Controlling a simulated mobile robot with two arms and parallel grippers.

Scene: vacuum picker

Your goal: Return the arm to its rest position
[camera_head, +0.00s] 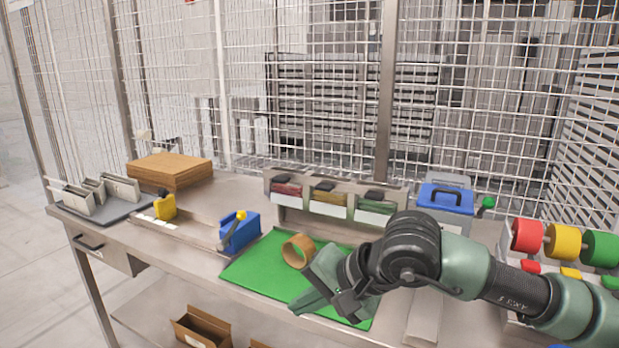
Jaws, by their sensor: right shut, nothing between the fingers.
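My right arm comes in from the right and reaches over the green mat (248,270) on the metal workbench. My right gripper (345,306) is shut and empty, just above the front right part of the mat. A tan ring (298,251) lies on the mat, to the left of my right gripper. I cannot tell whether the gripper touches the mat. My left gripper is not in view.
A blue device with a yellow knob (240,232) stands left of the mat. Behind the mat is a row of bins (330,200), and a blue-lidded box (446,198) stands behind my arm. Red, yellow and green rolls (563,243) sit at right. Wire mesh closes the back.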

